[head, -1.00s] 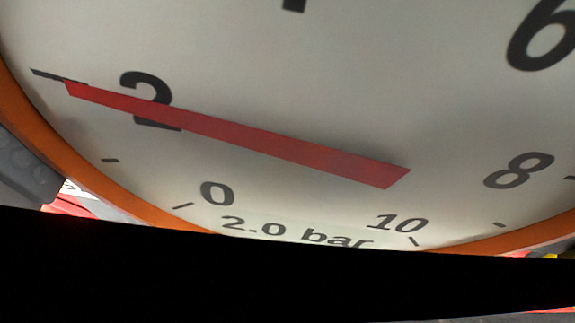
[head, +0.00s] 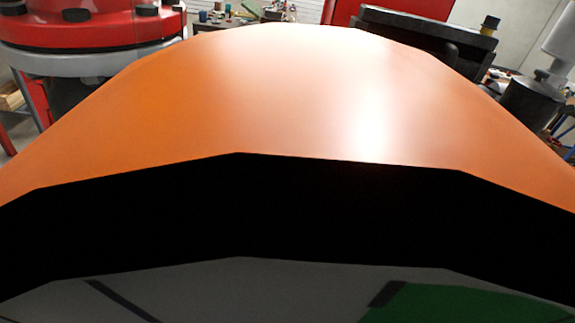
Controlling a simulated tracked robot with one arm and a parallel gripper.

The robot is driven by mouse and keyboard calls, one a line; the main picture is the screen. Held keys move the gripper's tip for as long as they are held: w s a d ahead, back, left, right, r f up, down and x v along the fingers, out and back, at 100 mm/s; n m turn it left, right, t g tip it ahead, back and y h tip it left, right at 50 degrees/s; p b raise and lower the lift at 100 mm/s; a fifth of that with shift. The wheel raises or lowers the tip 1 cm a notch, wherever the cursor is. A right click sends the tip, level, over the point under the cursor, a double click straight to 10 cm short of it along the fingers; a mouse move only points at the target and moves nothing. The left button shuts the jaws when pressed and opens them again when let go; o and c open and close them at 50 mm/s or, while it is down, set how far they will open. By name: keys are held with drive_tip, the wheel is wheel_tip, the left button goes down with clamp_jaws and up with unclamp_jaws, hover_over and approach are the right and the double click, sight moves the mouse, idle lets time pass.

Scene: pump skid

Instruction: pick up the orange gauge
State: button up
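The orange gauge (head: 270,95) fills most of the head view, very close to the camera. I see its curved orange casing from above. Below it is a black band, and under that a strip of grey with dark marks and a green patch (head: 450,305) at the bottom right.
A red flanged fitting with dark bolts (head: 90,28) stands at the upper left above a grey flange (head: 85,62). Dark machinery (head: 415,30) and a dark cylinder (head: 530,100) stand at the upper right. Small items lie on a bench (head: 245,15) far behind.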

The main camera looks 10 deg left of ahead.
drive_tip(key=d+r+b+v, duration=0.1)
drive_tip(key=b+v, duration=0.1)
drive_tip(key=v, duration=1.3)
drive_tip(key=shift+d+r, duration=0.25)
drive_tip(key=shift+d, duration=0.25)
drive_tip(key=shift+w, duration=0.15)
